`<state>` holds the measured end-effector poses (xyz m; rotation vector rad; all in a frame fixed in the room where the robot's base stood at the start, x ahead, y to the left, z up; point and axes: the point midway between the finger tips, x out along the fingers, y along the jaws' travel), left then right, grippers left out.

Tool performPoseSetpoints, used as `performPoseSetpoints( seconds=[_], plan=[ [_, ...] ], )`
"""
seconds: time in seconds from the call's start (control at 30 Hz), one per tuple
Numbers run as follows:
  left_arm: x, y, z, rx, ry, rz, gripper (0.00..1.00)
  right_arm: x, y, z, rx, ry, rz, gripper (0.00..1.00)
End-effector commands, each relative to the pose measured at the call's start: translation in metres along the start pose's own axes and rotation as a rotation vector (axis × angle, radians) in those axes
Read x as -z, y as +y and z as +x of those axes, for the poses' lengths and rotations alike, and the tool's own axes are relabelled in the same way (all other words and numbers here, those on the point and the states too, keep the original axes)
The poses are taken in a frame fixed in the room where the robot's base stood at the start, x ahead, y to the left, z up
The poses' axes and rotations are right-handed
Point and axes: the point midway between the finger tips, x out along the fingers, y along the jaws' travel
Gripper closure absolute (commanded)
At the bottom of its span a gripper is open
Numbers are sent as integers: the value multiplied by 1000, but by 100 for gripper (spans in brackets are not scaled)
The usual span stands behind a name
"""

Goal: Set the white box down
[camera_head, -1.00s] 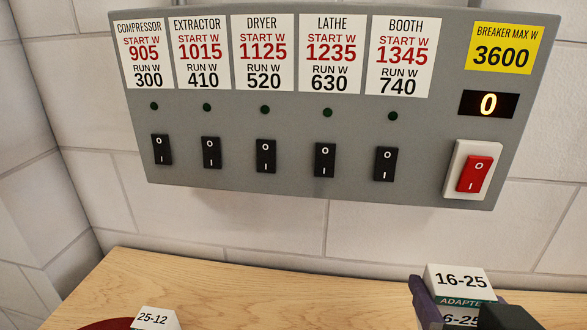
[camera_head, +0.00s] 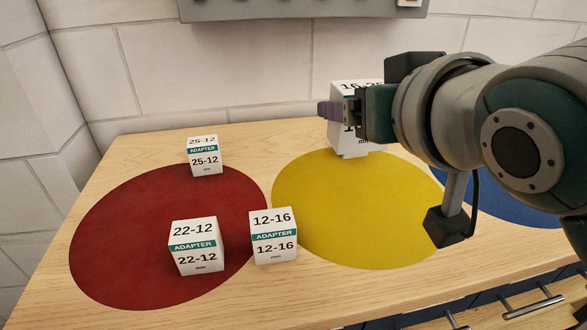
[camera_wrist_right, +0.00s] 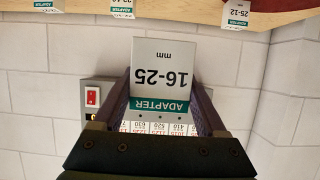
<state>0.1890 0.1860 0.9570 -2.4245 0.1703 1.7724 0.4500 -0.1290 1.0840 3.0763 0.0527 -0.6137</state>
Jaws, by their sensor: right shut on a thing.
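The white box (camera_head: 341,131), marked 16-25 with a green ADAPTER band, is between the fingers of my right gripper (camera_head: 342,108). It appears raised above the back of the table, near the far edge of the yellow disc (camera_head: 340,205). The gripper and arm hide part of it. In the right wrist view the box (camera_wrist_right: 165,65) shows upside down between the two fingers, apart from the table edge. My left gripper is not in view.
Boxes 25-12 (camera_head: 204,156) and 22-12 (camera_head: 196,246) stand on the red disc (camera_head: 120,235); 12-16 (camera_head: 273,236) stands between red and yellow. My arm partly covers the blue disc (camera_head: 530,205). The yellow disc's middle is clear. A switch panel (camera_head: 300,8) hangs behind.

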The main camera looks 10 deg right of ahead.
Motion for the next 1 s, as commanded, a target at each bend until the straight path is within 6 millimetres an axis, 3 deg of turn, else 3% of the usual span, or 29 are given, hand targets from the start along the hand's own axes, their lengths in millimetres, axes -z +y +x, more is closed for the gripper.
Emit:
performPoseSetpoints(
  seconds=[0.1,0.4,0.63,0.8,1.0],
  plan=[
    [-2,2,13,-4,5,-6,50,-40,0,15,0,-8,-2,86],
    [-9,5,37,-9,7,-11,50,-113,0,46,0,-3,-1,86],
    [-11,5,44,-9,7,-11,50,-132,0,55,0,0,0,86],
    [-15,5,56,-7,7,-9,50,-158,0,65,0,-2,0,86],
    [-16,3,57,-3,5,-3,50,-162,0,67,1,1,0,86]
  ],
)
